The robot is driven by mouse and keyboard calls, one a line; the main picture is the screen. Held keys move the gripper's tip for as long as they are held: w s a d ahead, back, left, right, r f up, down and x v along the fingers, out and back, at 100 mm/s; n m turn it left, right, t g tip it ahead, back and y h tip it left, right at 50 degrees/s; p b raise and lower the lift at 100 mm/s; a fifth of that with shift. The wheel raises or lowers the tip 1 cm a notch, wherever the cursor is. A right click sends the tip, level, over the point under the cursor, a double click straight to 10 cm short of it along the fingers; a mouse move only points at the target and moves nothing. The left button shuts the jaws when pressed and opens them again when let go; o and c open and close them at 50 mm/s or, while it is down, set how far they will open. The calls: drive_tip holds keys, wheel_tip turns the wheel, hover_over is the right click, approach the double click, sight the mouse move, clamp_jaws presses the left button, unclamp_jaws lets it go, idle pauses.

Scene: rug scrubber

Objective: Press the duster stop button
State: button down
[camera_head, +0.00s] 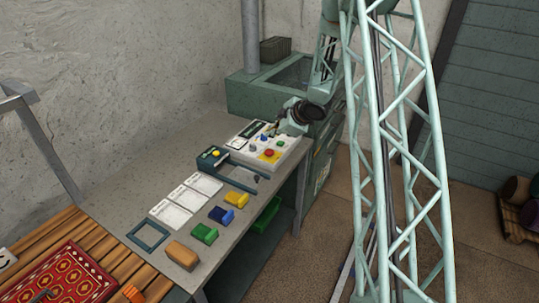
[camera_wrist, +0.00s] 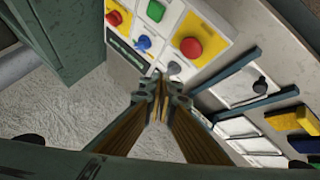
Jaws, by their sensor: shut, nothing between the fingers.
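The white control panel (camera_head: 284,160) carries several coloured buttons and knobs. In the wrist view the panel (camera_wrist: 216,30) is at the top. A red button (camera_wrist: 191,46) sits on a yellow patch; it also shows in the head view (camera_head: 270,153). No readable label shows which is the duster stop button. My gripper (camera_wrist: 160,84) is shut and empty, its fingertips appearing below the knobs. In the head view my gripper (camera_head: 275,131) is over the panel's back; contact cannot be told.
A teal frame with a yellow button (camera_head: 216,153) stands left of the panel. White cards (camera_head: 187,198) and yellow, blue and green blocks (camera_head: 204,233) lie farther along the grey bench. A green machine (camera_head: 255,95) stands behind the panel. A red rug (camera_head: 65,275) lies at front left.

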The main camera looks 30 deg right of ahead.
sight(270, 152)
drive_tip(key=shift+f+b, duration=2.2)
drive_tip(key=shift+f, duration=0.9)
drive_tip(key=shift+f+b, duration=0.65)
drive_tip(key=shift+f, duration=0.35)
idle(0.7)
drive_tip(key=shift+r, duration=0.25)
drive_tip(key=shift+r+p, duration=0.65)
drive_tip(key=shift+p, duration=0.1)
drive_tip(key=shift+r, duration=0.15)
drive_tip(key=shift+r+p, duration=2.05)
drive_tip(key=shift+r, duration=0.4)
